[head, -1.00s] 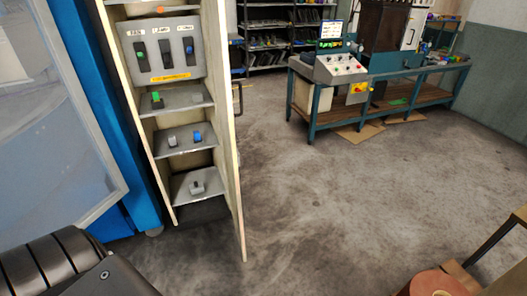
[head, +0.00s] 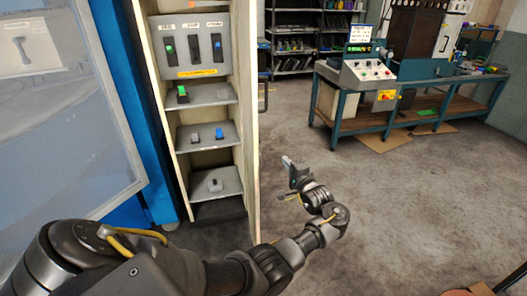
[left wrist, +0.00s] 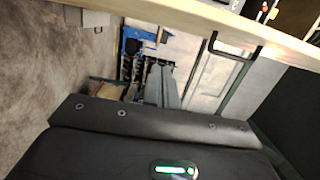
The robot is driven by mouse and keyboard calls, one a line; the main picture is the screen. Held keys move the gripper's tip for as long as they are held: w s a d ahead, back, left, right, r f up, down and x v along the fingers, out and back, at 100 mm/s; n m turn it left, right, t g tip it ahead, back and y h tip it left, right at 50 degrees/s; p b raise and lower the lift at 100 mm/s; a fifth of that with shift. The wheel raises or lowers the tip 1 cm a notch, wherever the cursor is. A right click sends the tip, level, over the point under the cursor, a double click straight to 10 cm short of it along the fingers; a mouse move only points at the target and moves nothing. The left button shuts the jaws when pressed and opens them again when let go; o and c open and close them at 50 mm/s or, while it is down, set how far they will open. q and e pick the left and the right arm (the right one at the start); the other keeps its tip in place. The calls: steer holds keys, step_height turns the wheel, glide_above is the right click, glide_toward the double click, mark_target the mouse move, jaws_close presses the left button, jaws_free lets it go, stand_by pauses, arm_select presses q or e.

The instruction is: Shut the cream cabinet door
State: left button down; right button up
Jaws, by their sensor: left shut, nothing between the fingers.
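The tall cream cabinet (head: 168,110) stands open left of centre in the head view. Its cream door (head: 247,130) is swung out toward me and shows nearly edge-on. A dark handle (head: 263,95) sticks out on the door's right side, and it also shows in the left wrist view (left wrist: 237,48) on the cream door (left wrist: 175,16). My left gripper (head: 288,163) is shut and empty, to the right of the door, beyond its near edge. It appears apart from the door. My right gripper is out of view.
Inside the cabinet are a grey switch panel (head: 190,45) and shelves with small switches. A blue machine (head: 125,100) stands close on the left. A workbench (head: 345,125) with a control box stands at the back right. The floor between is clear.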

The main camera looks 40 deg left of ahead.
arm_select(q)
steer(key=w+a+p, duration=0.1)
steer(key=a+p, duration=0.1)
steer(key=a, duration=0.9)
steer(key=shift+a+r, duration=0.35)
steer(key=shift+w, duration=0.1)
